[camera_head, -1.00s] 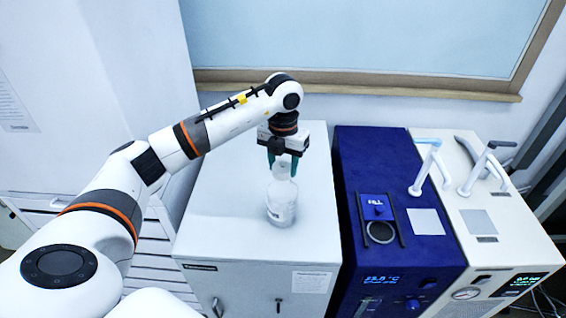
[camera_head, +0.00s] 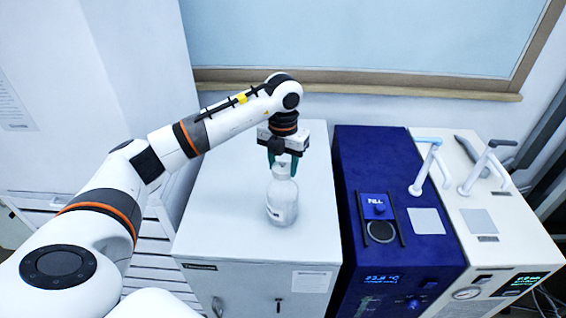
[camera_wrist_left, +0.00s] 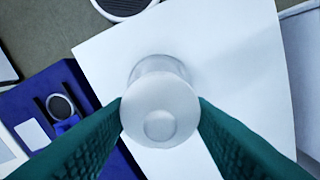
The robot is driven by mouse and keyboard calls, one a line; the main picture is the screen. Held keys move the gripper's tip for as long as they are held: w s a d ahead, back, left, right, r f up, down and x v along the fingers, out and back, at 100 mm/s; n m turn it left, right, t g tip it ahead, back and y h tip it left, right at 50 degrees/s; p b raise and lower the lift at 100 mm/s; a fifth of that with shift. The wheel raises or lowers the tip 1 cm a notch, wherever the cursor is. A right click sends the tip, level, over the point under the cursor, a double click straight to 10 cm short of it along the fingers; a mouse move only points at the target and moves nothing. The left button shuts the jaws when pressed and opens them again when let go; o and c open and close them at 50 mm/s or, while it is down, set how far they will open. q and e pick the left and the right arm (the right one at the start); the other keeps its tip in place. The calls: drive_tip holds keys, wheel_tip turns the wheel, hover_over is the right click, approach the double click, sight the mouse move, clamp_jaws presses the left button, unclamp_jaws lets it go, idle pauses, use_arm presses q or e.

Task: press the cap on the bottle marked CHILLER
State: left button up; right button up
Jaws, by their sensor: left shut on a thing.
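A pale, translucent bottle (camera_head: 282,204) stands upright on the white cabinet top in the head view. I cannot read its label. My left gripper (camera_head: 282,167) points straight down at the bottle's top, with its green fingers on either side of a whitish cap (camera_head: 282,160). In the left wrist view, the round white cap (camera_wrist_left: 158,108) lies between the green fingertips (camera_wrist_left: 160,112), and the gripper is shut on it. The bottle body (camera_wrist_left: 158,66) shows partly behind the cap. Whether the cap is fully seated on the neck cannot be told. My right gripper is not in view.
The white cabinet top (camera_head: 225,215) is otherwise clear. A blue unit (camera_head: 425,245) with a FILL block (camera_head: 376,205) and a round port (camera_head: 381,231) stands on the right. A cream unit (camera_head: 515,215) with pipe-like handles stands beyond it. A wall is behind.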

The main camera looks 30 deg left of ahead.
use_arm(q)
drive_tip(key=o, duration=1.5)
drive_tip(key=shift+r, duration=0.1)
drive_tip(key=shift+r+p, duration=2.3)
drive_tip(key=shift+r, duration=1.15)
clamp_jaws()
